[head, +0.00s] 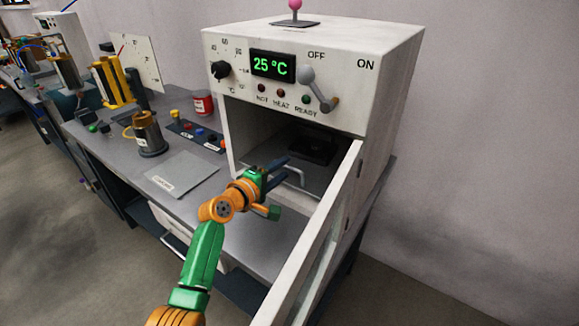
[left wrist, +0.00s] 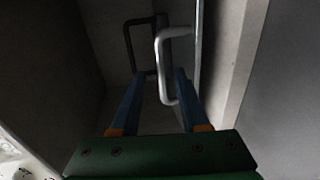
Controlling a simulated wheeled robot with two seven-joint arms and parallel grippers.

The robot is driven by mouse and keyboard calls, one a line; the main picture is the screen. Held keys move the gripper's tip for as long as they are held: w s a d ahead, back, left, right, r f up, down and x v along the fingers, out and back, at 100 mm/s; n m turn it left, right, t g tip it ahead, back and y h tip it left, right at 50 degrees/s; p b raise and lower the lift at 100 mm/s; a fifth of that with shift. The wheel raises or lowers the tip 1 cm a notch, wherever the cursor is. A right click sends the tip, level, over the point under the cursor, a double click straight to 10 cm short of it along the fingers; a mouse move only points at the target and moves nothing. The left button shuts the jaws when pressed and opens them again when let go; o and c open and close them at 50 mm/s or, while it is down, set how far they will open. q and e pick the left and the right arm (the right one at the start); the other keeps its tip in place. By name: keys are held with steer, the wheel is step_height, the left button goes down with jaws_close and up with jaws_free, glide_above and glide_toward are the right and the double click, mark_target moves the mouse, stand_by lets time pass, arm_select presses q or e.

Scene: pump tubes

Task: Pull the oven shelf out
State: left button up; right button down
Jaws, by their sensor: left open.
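The white oven (head: 305,75) stands with its door (head: 310,240) swung open to the right. Inside, the grey shelf (head: 318,178) carries a light metal handle (head: 296,171) at its front. My left gripper (head: 283,170) is at the oven opening, open, its blue fingers reaching to the handle. In the left wrist view, the handle (left wrist: 161,65) lies between the spread fingertips of my left gripper (left wrist: 160,75), with its lower end nearer the right finger. I cannot tell whether a finger touches it. My right gripper is not in view.
A dark, flat object (head: 312,148) sits inside the oven. The open door stands close to the right of my left arm. A grey plate (head: 182,175), a metal pot (head: 149,135) and a row of buttons (head: 198,134) are on the bench to the left.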

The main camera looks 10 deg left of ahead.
mark_target(288, 165)
arm_select(q)
steer(key=b+x, duration=0.1)
steer(key=x, duration=0.2)
steer(key=shift+w+f, duration=0.1)
steer(key=shift+f, duration=0.05)
jaws_close()
stand_by(1.4)
